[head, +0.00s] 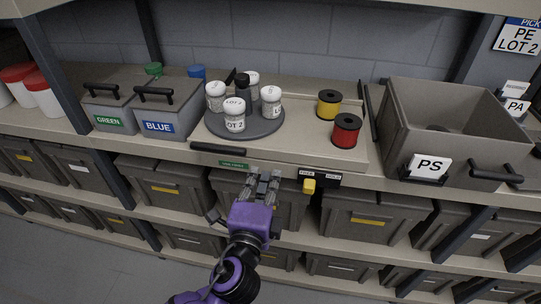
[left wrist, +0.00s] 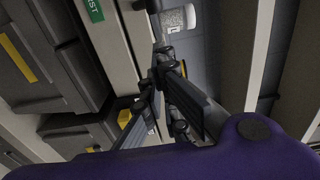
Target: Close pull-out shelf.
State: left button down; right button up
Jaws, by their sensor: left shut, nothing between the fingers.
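The pull-out shelf (head: 290,146) is a flat tan board between the lidded bins and the PS bin. It has a black bar handle (head: 218,148) at its front left. Its front edge is close to the rack's front lip; how far out it stands is hard to tell. My left gripper (head: 267,177) is shut and empty, just in front of the lip, right of the handle and left of a yellow knob (head: 308,186) by a FREE/HOLD label. In the left wrist view its fingers (left wrist: 162,92) point toward the shelf front. My right gripper is not in view.
On the shelf stand a grey turntable (head: 212,124) with several jars, a yellow spool (head: 328,104) and a red spool (head: 346,130). GREEN (head: 108,108) and BLUE (head: 170,112) bins stand left, the PS bin (head: 458,134) right. Dark drawers (head: 365,215) fill the level below.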

pick_arm(q)
jog(key=x, duration=0.7)
jog(key=shift+w+d+p, duration=0.1)
jog(key=shift+w+p, duration=0.15)
jog(key=shift+p, duration=0.05)
jog(key=shift+f, duration=0.1)
